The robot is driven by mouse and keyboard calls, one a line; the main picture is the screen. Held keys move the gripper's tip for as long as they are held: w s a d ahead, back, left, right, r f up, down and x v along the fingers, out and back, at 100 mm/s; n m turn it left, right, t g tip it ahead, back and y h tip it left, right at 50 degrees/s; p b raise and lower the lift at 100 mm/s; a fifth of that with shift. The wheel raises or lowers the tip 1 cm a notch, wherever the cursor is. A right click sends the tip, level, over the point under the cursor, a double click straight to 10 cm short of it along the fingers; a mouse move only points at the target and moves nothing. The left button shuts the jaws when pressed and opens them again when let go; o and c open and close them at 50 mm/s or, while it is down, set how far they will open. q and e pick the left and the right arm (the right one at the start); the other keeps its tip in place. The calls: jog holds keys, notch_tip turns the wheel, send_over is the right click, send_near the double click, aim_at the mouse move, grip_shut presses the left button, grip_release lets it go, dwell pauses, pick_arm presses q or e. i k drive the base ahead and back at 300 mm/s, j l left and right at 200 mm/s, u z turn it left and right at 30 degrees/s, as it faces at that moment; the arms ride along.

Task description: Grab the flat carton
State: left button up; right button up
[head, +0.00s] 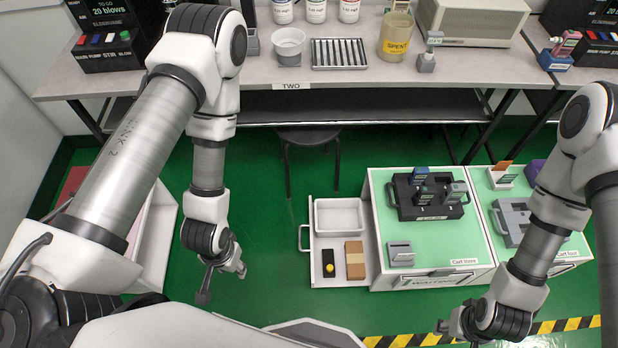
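A brown flat carton (355,260) lies in the pulled-out white drawer (325,280) of the left cart, beside a black item with a yellow knob (328,263). My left gripper (223,284) hangs over the green floor, left of the drawer and apart from it. Its fingers look spread, with nothing between them. My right gripper (457,336) is low at the right, in front of the cart and near the striped floor tape. Its fingers also look apart and empty, though its lower finger is partly cut off from sight.
A white tray (338,202) fills the drawer's back part. Two green-topped carts (385,225) stand at the right, with a black rack (425,212) on the nearer one. A bench (200,78) with instruments runs along the back, a stool (306,135) beneath. Floor left of the drawer is clear.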

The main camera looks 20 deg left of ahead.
aim_at(355, 265)
jog(key=k+j, duration=0.2)
jog(key=k, duration=0.25)
jog(key=k+j, duration=0.15)
jog(key=k, duration=0.35)
jog(key=k+j+u, duration=0.1)
jog(key=k, duration=0.35)
jog(key=j, duration=0.1)
